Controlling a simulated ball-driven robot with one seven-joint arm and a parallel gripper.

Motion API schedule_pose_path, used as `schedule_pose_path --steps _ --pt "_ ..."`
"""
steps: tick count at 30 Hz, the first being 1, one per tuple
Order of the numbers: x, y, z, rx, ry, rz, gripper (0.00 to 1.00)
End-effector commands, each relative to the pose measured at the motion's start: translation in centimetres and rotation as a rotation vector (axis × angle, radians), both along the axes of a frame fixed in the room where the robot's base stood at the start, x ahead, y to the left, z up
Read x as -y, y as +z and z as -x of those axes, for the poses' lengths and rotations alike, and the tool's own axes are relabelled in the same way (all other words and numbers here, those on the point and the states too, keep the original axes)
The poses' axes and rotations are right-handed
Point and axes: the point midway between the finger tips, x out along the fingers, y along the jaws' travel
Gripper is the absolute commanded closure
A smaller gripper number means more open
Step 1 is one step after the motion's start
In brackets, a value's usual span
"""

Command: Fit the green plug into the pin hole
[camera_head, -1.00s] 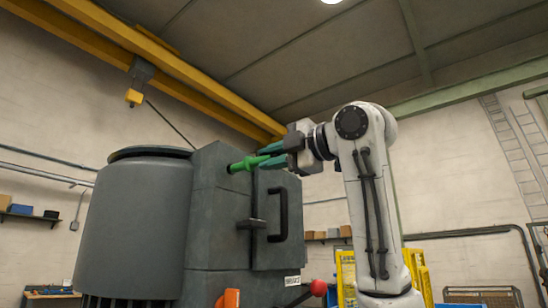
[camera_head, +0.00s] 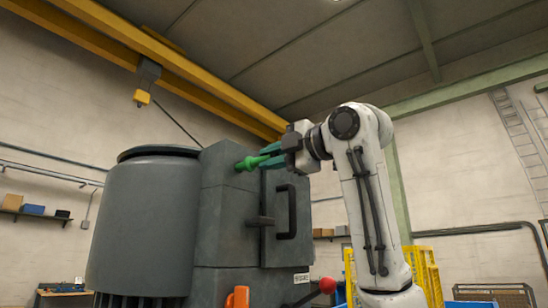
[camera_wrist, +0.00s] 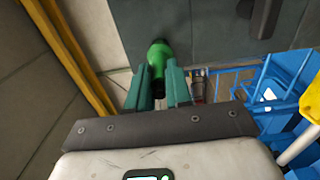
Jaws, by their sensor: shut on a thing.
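The green plug (camera_head: 250,164) is held level, with its narrower end pointing left in the head view. My gripper (camera_head: 268,157) is shut on it with its teal fingers. The plug's end appears at or close to the upper front of the grey housing (camera_head: 222,215); I cannot tell whether it touches. In the wrist view the plug (camera_wrist: 159,54) sits between the two fingers of my gripper (camera_wrist: 157,75), its far end against the dark grey face (camera_wrist: 205,40). The pin hole is not visible; the plug may hide it.
A grey door (camera_head: 272,240) with a black handle (camera_head: 287,212) stands just below and right of my gripper. A large grey drum (camera_head: 145,225) is at left. An orange part (camera_head: 237,297) and a red knob (camera_head: 327,285) are low. A blue crate (camera_wrist: 275,85) shows in the wrist view.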

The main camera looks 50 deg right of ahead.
Motion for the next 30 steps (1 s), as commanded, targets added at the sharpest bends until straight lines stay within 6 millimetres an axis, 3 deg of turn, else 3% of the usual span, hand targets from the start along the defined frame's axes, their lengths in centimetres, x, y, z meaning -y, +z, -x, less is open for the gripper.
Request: schedule_pose_path --steps 30 --pt "-0.1 0.0 -2.3 0.001 0.001 0.0 1.0"
